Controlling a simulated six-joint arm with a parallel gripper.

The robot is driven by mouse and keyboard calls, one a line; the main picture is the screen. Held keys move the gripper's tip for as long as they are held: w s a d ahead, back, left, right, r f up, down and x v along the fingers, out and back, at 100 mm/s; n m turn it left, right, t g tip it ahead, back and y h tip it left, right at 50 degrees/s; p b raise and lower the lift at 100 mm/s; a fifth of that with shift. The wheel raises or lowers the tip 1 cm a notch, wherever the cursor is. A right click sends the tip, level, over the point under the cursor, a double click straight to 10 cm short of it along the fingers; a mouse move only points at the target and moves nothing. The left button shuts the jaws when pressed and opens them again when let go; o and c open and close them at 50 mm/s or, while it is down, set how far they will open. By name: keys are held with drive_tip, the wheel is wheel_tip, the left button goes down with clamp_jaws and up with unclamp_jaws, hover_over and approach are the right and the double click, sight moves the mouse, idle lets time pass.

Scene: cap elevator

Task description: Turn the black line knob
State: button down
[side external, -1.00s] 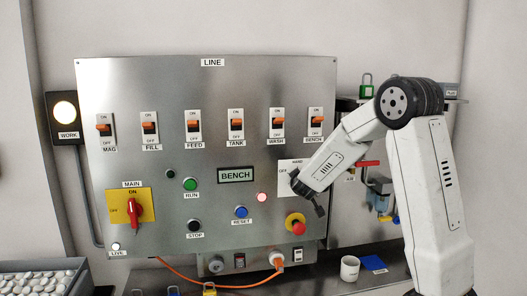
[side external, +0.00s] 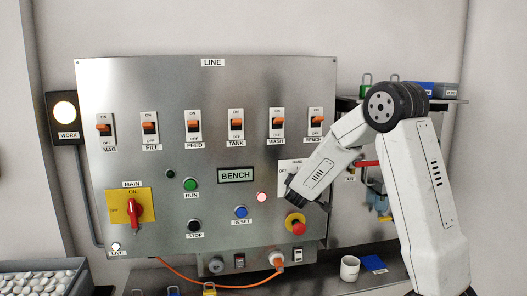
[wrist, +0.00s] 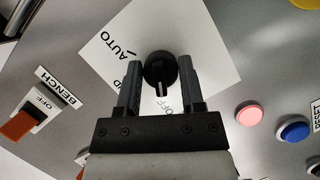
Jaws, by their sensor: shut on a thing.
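The black line knob (wrist: 158,65) sits on a white plate (wrist: 205,45) on the steel panel. In the wrist view, AUTO is printed above left of the knob, OFF below right, and part of another word at left. The knob's narrow pointer faces down in that view, toward my gripper's palm. My gripper (wrist: 161,78) has one finger on each side of the knob and is shut on it. In the side view my gripper (side external: 292,188) is at the plate (side external: 284,168) and hides the knob.
A red emergency button (side external: 297,228) on a yellow base is just below my gripper. The BENCH switch (side external: 315,123) is above. A blue button (side external: 241,212) and a lit pink lamp (side external: 262,197) are to the left. A white cup (side external: 349,268) stands below right.

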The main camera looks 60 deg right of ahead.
drive_tip(key=shift+c, duration=1)
unclamp_jaws()
drive_tip(key=shift+a, duration=0.15)
drive_tip(key=v, duration=0.7)
drive_tip(key=shift+s+a, duration=0.15)
drive_tip(key=shift+a, duration=0.05)
